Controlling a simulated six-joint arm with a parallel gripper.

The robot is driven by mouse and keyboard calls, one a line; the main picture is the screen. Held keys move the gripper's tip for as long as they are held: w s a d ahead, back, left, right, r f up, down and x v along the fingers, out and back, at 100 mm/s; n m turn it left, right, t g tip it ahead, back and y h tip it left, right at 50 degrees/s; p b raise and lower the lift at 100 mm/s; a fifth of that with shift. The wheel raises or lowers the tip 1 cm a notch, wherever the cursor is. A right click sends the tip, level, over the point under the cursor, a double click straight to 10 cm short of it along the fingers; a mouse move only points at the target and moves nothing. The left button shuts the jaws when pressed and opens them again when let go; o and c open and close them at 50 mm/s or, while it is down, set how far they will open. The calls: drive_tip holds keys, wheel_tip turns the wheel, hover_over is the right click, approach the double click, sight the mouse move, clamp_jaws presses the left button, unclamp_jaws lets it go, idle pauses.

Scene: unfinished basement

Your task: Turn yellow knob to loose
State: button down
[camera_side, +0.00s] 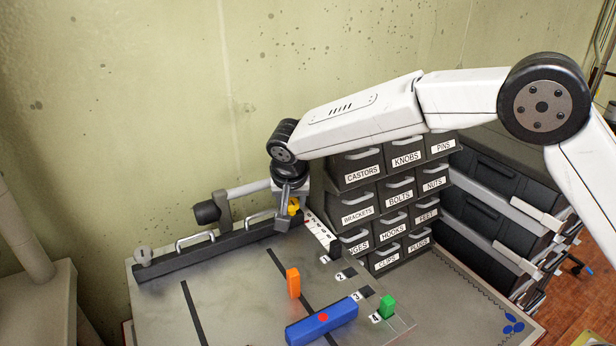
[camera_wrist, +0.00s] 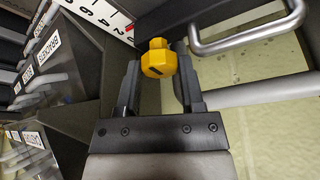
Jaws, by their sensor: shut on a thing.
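The yellow knob (camera_wrist: 158,58) is faceted, with a dark slot mark on its face, and sits between my gripper's two fingers in the wrist view. In the side view the yellow knob (camera_side: 293,207) shows at the right end of the dark rail, partly hidden by my gripper (camera_side: 288,215). My gripper (camera_wrist: 157,80) points down at it, with a finger on each side. The white scale strip (camera_side: 318,231) with numbers lies just right of the knob. It also shows at the top of the wrist view (camera_wrist: 98,18). I cannot read a "loose" mark.
A dark rail (camera_side: 200,253) with metal handles runs along the back of the table (camera_side: 232,290). Labelled drawers (camera_side: 390,215) stand close on the right. An orange block (camera_side: 293,282), a blue bar (camera_side: 322,322) and a green block (camera_side: 387,307) are in front.

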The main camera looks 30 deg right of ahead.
drive_tip(key=shift+n+y, duration=0.3)
drive_tip(key=shift+n, duration=0.3)
drive_tip(key=shift+c, duration=1.2)
unclamp_jaws()
drive_tip(key=shift+r, duration=0.1)
drive_tip(key=v, duration=0.7)
drive_tip(key=shift+s+r, duration=0.2)
drive_tip(key=shift+r, duration=0.05)
drive_tip(key=shift+s, duration=0.1)
drive_tip(key=s+d+f+n, duration=0.1)
drive_tip(key=s+d+f, duration=0.2)
drive_tip(key=s+d, duration=0.4)
drive_tip(key=s+d+f+n+g+y, duration=0.1)
drive_tip(key=s+d+f, duration=0.3)
drive_tip(key=s, duration=0.5)
drive_tip(key=s+d+f+n, duration=0.2)
drive_tip(key=s+d+f, duration=0.2)
drive_tip(key=s+d, duration=0.4)
drive_tip(key=shift+s+d+y, duration=0.25)
drive_tip(key=shift+d+y, duration=0.05)
drive_tip(key=shift+d, duration=0.55)
